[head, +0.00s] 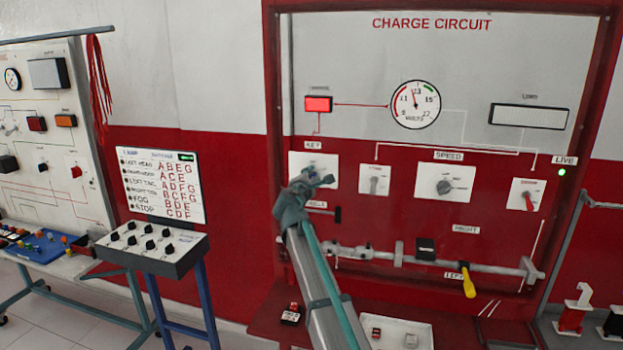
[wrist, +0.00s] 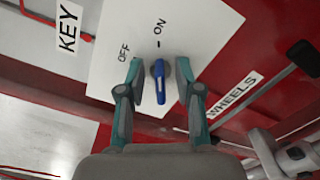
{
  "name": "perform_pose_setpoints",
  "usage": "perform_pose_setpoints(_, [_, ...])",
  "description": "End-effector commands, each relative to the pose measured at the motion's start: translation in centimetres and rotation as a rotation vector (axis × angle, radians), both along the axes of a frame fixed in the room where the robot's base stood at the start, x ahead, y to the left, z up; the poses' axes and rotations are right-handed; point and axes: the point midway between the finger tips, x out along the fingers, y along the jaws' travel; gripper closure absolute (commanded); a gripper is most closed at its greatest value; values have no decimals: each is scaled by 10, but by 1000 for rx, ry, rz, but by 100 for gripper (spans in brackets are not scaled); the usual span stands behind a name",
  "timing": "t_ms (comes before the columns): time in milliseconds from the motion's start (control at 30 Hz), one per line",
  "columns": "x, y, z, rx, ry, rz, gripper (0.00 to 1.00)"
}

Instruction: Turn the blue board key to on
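The blue key (wrist: 158,85) sits on a white plate (wrist: 205,22) marked OFF and ON. Its long blue handle lies roughly in line with the short mark beside ON. My gripper (wrist: 160,78) is open in the wrist view, one finger on each side of the key, with a visible gap on both sides. In the head view my gripper (head: 312,184) is in front of the KEY plate (head: 298,160) on the charge circuit board and hides the key.
The red CHARGE lamp (head: 318,104) and the green LIVE lamp (head: 562,172) look lit. A voltmeter (head: 415,104) is above. A SPEED knob (head: 444,187) and a red switch (head: 529,201) are to the right. A horizontal bar with a yellow handle (head: 468,282) runs below.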

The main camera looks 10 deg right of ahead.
Motion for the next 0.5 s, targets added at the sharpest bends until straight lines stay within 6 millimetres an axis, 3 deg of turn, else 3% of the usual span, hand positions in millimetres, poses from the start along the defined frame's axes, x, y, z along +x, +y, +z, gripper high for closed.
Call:
perform_pose_setpoints(267, [-4,2,0,-1,0,0,66])
perform_pose_setpoints(500, [-35,15,-1,0,0,1,66])
